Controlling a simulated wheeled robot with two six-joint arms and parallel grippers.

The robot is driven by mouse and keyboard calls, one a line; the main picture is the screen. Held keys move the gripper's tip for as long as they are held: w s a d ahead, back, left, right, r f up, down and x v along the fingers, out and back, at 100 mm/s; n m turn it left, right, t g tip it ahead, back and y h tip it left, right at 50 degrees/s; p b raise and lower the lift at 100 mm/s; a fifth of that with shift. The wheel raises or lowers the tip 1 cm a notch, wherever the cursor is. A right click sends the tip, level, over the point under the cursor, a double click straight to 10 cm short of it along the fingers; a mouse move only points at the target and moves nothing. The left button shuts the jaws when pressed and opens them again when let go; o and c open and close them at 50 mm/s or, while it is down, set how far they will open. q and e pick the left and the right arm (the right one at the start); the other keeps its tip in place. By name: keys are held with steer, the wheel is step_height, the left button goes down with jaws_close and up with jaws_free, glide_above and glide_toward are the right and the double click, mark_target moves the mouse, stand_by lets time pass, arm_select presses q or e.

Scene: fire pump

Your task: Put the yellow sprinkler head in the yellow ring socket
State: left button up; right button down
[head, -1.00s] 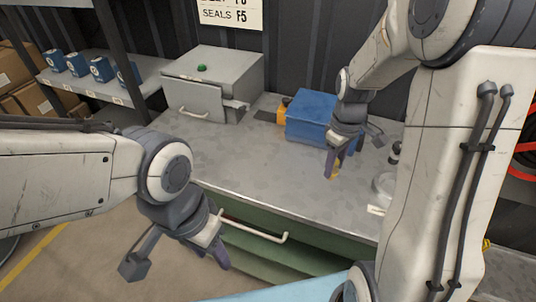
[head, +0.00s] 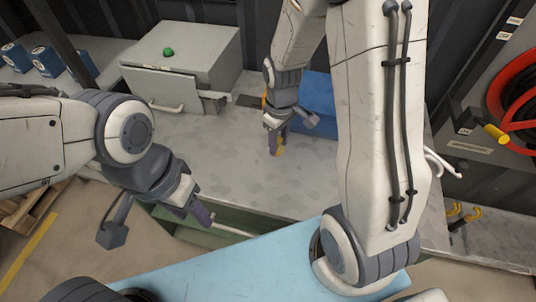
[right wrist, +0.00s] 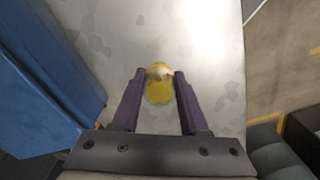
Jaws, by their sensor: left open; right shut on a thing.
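My right gripper (head: 276,149) is shut on the yellow sprinkler head (head: 281,149) and holds it over the grey bench top, beside the blue box. In the right wrist view the head (right wrist: 159,89) sits between the two dark fingertips. I cannot tell its height above the bench. My left gripper (head: 203,216) is open and empty near the bench's front edge, by the green drawer. I cannot make out the yellow ring socket in either view; my right arm covers part of the bench.
A blue box (head: 318,97) stands behind my right gripper, partly hidden by my arm. A grey cabinet (head: 180,62) with a green knob is at the back left. A red hose with a yellow nozzle (head: 496,134) and yellow hooks (head: 474,213) are at the right. The middle bench top is clear.

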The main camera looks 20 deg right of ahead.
steer(key=a+f, duration=0.1)
steer(key=a, duration=0.2)
steer(key=shift+s+f, duration=0.1)
steer(key=shift+f, duration=0.3)
steer(key=shift+f+p, duration=0.45)
steer(key=shift+f, duration=1.5)
steer(key=shift+f, duration=0.1)
steer(key=shift+c, duration=2.2)
jaws_free()
steer(key=shift+s, duration=0.1)
